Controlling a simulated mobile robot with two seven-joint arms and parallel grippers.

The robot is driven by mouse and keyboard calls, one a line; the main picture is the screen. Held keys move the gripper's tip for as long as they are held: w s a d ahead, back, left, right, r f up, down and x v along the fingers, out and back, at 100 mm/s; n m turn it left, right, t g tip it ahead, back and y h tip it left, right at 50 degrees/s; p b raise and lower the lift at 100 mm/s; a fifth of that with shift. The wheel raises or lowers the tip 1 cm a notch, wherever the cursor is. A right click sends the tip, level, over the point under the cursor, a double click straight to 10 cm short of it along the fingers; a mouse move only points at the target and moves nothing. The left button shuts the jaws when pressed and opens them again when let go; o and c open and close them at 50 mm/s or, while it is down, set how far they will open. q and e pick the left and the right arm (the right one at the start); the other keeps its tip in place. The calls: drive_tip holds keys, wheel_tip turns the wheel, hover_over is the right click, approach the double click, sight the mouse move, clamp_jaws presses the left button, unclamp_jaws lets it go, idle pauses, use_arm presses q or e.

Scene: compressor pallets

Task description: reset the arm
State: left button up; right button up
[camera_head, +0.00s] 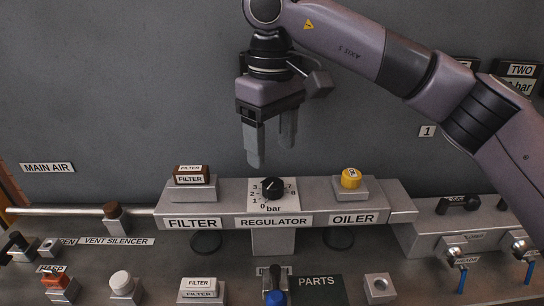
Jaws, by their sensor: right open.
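My right arm comes in from the right, and my right gripper (270,155) hangs above the regulator block, pointing down. Its two grey fingers are apart and hold nothing. The black regulator knob (272,188) sits on its white dial plate just below the fingertips, with a gap between. My left gripper does not show in the head view.
The filter block (190,193) with a brown cap stands left of the regulator, the oiler (351,178) with a yellow cap right of it. In front are a blue-tipped part (275,297), a white knob (121,283) and a red-brown part (54,282). Blue-handled valves (462,280) stand right.

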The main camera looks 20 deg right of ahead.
drive_tip(key=shift+r, duration=0.2)
drive_tip(key=shift+r, duration=0.15)
